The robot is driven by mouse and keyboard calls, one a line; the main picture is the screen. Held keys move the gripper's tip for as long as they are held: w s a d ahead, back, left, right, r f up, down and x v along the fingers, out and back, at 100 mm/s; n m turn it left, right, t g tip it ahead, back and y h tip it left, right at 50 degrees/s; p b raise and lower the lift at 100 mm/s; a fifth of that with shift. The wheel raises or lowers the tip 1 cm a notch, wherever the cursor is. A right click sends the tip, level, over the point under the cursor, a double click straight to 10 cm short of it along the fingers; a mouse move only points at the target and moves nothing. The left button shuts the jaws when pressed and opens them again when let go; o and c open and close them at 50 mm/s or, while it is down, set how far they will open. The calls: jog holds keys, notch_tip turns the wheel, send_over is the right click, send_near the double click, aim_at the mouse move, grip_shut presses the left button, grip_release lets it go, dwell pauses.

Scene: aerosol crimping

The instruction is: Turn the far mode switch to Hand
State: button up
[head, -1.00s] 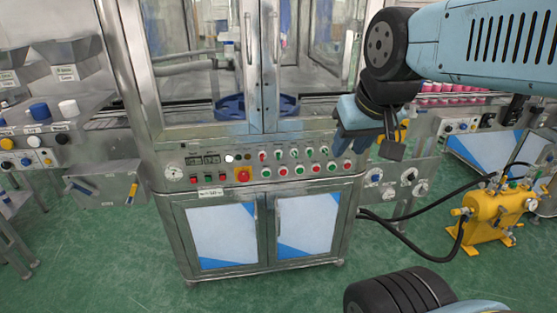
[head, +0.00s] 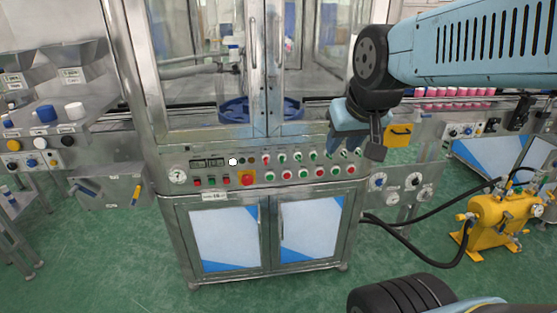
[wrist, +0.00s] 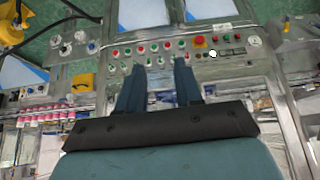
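The control panel (head: 215,175) on the front of the steel cabinet carries two rows of small red and green round controls, seen below the glass doors. The upper row (head: 299,156) appears to hold small switches, but their labels and positions are too small to read, and I cannot tell which is the far mode switch. My gripper (head: 355,150) is in front of the panel's right end and hides part of it. In the wrist view the panel shows upside down beyond my gripper (wrist: 156,65), whose two fingers are apart with nothing between them.
A red emergency stop button on a yellow plate (head: 247,178) sits on the left half of the panel. A plate with gauges (head: 393,190) is right of the cabinet. A yellow pump unit (head: 497,222) with black hoses stands on the floor at right.

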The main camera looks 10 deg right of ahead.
jog(key=w+a+f+t, duration=0.1)
jog(key=w+f+t, duration=0.1)
jog(key=w+f, duration=0.45)
jog(key=w+a+f+t+y, duration=0.1)
jog(key=w+f+t, duration=0.15)
jog(key=w, duration=0.75)
jog(key=w+a+f+t, duration=0.1)
jog(key=w+f, duration=0.4)
jog(key=w, duration=0.3)
jog(key=m+t, duration=0.3)
send_near(284, 160)
jog(key=s+a+r, duration=0.2)
jog(key=s+r, duration=0.1)
jog(key=r, duration=0.1)
notch_tip(284, 160, down, 7)
jog(key=s+m+t+h, duration=0.2)
jog(key=m+t, duration=0.1)
jog(key=w, duration=0.4)
jog(key=w+d, duration=0.1)
jog(key=w, duration=0.8)
jog(key=shift+w+d, duration=0.3)
jog(key=shift+w, duration=0.05)
grip_shut()
